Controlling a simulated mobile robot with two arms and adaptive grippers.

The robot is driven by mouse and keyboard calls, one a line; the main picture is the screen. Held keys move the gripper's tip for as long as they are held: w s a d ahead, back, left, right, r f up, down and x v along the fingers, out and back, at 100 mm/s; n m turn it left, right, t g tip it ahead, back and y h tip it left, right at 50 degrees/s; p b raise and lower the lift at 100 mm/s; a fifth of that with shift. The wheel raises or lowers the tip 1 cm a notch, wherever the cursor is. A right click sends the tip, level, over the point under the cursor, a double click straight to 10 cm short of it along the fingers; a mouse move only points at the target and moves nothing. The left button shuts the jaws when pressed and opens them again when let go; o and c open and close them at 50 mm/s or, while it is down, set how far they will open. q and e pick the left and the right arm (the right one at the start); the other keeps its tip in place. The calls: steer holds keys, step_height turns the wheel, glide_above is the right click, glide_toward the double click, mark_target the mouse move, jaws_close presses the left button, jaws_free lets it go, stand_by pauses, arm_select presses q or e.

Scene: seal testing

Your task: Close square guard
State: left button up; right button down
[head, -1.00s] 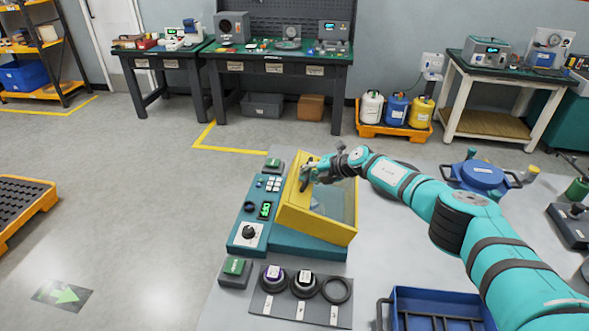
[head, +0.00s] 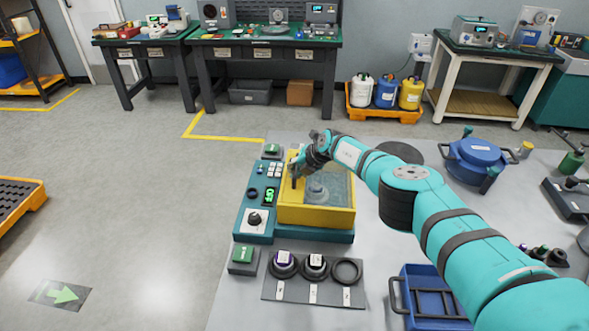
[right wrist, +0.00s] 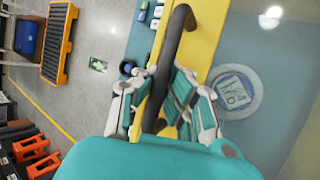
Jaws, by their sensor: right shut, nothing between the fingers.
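The square guard (head: 316,216) has a yellow frame and a clear window. It lies low and about level over the teal test machine (head: 246,216) in the head view. A round part (head: 320,190) shows through the window, and also in the right wrist view (right wrist: 237,92). My right gripper (head: 297,174) is at the guard's left side, by its dark handle (right wrist: 172,50). In the right wrist view the gripper (right wrist: 160,102) has its fingers close about the handle, but it is shut with nothing held. My left gripper is out of view.
A dark mat (head: 330,293) with several rings lies in front of the machine. A blue crate (head: 432,312) stands right of it. A blue round vessel (head: 475,158) stands further back right. A green-topped block (head: 243,255) sits at the machine's front left corner.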

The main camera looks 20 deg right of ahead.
steer(key=shift+a+r, duration=0.1)
steer(key=c, duration=1.3)
jaws_free()
steer(key=shift+c, duration=0.2)
steer(key=shift+s, duration=0.1)
steer(key=shift+s+d+r, duration=0.15)
steer(key=shift+d+r, duration=0.25)
steer(key=shift+r, duration=0.2)
steer(key=shift+s+d+r, duration=0.2)
steer(key=shift+s+r, duration=0.2)
steer(key=shift+s, duration=0.1)
steer(key=v, duration=0.9)
steer(key=shift+s, duration=0.2)
